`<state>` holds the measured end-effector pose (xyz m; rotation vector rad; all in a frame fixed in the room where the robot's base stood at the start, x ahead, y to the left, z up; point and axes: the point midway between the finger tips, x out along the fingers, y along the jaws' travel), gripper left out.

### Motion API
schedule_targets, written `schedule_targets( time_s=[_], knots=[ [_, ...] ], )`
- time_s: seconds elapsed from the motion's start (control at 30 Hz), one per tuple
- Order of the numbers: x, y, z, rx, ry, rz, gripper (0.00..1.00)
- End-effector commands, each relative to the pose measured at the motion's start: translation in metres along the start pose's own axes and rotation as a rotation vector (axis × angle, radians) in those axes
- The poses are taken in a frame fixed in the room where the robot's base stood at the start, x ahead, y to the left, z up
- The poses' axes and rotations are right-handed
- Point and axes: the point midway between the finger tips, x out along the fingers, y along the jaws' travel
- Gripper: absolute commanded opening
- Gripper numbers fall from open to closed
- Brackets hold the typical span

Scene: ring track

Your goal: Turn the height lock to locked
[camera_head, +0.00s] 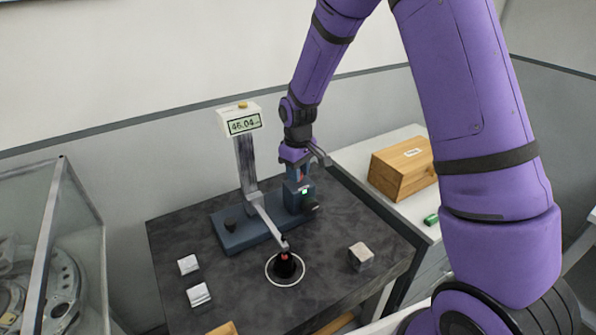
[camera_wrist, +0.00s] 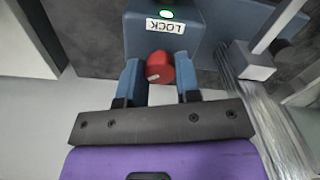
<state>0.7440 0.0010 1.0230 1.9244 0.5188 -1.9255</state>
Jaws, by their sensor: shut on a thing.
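The height gauge stands on a dark table, with a blue-grey base (camera_head: 238,233), a grey column and a display (camera_head: 243,124) reading about 46.04. Its height lock is a red knob (camera_wrist: 159,68) on a blue-grey block (camera_wrist: 135,40) with a white LOCK label (camera_wrist: 165,26) and a lit green lamp (camera_wrist: 166,14). My gripper (camera_wrist: 160,80) is shut on the red knob, one finger on each side. In the head view my gripper (camera_head: 300,178) is above the block at the base's right end, and the knob is mostly hidden.
A black piece with a red top (camera_head: 285,266) stands in a white ring under the gauge's arm tip. Metal blocks (camera_head: 188,264) (camera_head: 199,294) (camera_head: 361,257) lie on the table (camera_head: 320,290). A wooden box (camera_head: 404,168) is on the white counter; a glass case (camera_head: 50,250) stands left.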

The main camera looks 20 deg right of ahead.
Motion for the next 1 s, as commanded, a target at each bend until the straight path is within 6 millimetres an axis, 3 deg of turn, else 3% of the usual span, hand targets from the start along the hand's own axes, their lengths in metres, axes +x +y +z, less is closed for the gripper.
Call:
schedule_targets(
  time_s=[0.5, 1.0],
  knots=[
    [-0.0008, -0.0003, -0.0011, 0.435, 0.003, 0.001, 0.07],
    [-0.0008, -0.0001, -0.0012, 0.603, 0.003, 0.000, 0.07]
  ],
)
